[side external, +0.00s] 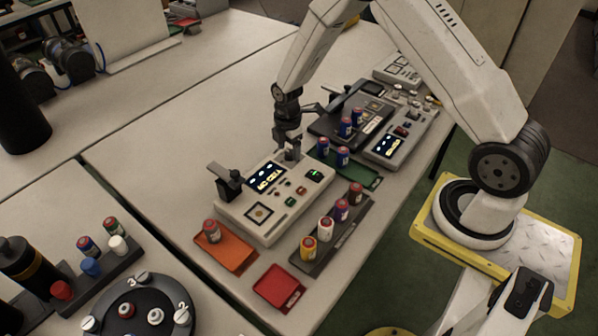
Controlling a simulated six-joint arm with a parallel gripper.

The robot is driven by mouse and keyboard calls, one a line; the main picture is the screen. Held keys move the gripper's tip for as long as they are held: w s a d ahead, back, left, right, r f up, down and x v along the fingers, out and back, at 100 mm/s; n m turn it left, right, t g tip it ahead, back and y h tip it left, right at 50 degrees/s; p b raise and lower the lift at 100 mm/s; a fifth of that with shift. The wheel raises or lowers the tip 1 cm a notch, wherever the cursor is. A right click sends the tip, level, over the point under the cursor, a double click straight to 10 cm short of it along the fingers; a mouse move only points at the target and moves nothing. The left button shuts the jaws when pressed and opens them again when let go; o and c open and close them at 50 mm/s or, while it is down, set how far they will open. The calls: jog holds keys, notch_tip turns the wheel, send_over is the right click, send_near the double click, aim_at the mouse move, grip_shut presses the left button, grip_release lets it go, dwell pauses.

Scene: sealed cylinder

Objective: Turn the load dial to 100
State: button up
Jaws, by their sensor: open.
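A white tester box (262,212) with a dark screen that seems to read "NO CELL" sits in the middle of the table. Its top carries several small coloured buttons, a green-lit readout (314,175) and a square pad (259,213). A black clamp-like part (229,178) stands at its left end. My gripper (291,153) points down at the far end of this box, by the screen. It is open, with no object seen in it. I cannot make out the load dial or its setting; it may be hidden at the gripper.
A second grey panel (388,150) and a black unit (325,127) stand behind at the right. A dark rack (318,262) holds several cells. An orange tray (239,257) with one cell and a red tray (279,288) lie in front.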

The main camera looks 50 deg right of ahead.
jog(key=shift+f, duration=0.45)
grip_shut()
